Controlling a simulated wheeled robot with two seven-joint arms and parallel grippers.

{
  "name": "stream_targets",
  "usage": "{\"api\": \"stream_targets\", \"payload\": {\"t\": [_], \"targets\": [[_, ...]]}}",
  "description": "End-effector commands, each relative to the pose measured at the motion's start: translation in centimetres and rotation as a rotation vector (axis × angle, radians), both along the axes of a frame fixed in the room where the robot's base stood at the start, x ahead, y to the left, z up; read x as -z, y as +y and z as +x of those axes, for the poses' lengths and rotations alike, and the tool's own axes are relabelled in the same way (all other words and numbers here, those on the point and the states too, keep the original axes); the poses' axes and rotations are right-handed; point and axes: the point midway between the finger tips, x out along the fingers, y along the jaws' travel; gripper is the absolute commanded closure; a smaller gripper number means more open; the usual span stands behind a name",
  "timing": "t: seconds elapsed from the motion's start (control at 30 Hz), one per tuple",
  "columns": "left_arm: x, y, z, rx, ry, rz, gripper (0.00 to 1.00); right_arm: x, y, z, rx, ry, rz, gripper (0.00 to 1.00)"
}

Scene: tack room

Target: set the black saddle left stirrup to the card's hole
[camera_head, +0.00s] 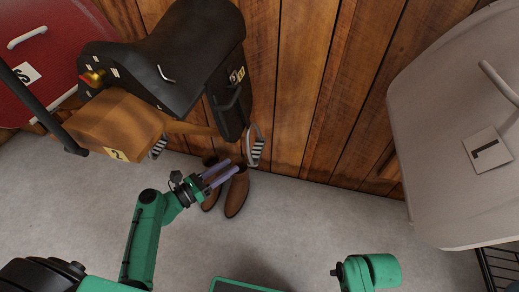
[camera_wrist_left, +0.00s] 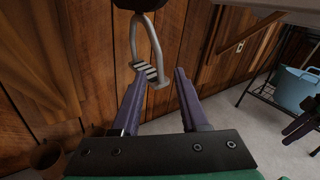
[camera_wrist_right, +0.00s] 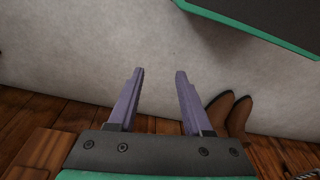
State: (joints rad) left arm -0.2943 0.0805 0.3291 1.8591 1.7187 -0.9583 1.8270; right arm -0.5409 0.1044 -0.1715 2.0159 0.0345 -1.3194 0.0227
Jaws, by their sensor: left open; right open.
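The black saddle (camera_head: 190,50) sits on a wooden rack against the plank wall. A metal stirrup (camera_head: 256,146) hangs from its near flap; a second stirrup (camera_head: 158,147) shows partly behind the wooden block. My left gripper (camera_head: 233,167) is open and empty, low beside the nearer stirrup. In the left wrist view the stirrup (camera_wrist_left: 151,50) hangs ahead of the open fingers (camera_wrist_left: 159,74), its ridged tread near the left fingertip; contact cannot be told. A card marked 2 (camera_head: 116,154) is on the rack's end. My right gripper (camera_wrist_right: 159,73) is open and empty in the right wrist view.
Brown boots (camera_head: 237,192) stand on the floor under the left gripper. A red panel (camera_head: 45,55) with a handle is at left. Open concrete floor (camera_head: 300,215) lies between.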

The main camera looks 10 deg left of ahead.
Motion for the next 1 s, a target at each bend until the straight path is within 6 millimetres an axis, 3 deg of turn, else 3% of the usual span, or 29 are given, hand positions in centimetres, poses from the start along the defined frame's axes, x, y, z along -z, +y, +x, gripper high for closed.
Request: {"api": "stream_targets", "payload": {"t": [0.4,0.53,0.77,0.8,0.9,1.0], "targets": [[0.1,-6.6,8.3,0.000,-0.001,0.000,0.56,-3.3,0.4,0.0,-0.010,-0.011,0.015,0.50],[0.0,-7.4,9.4,-0.001,-0.001,0.003,0.56,-4.1,0.5,-0.1,-0.013,-0.012,0.016,0.50],[0.0,-7.5,9.5,0.000,0.001,0.004,0.56,-4.3,0.5,-0.1,-0.014,-0.013,0.017,0.50],[0.0,-7.5,9.5,-0.001,0.001,0.004,0.60,-4.3,0.5,-0.1,-0.014,-0.013,0.017,0.50],[0.0,-7.5,9.5,-0.001,0.001,0.004,0.99,-4.3,0.5,-0.1,-0.014,-0.013,0.017,0.50],[0.0,-7.5,9.5,-0.001,0.001,0.004,1.00,-4.3,0.5,-0.1,-0.014,-0.013,0.017,0.50]]}}
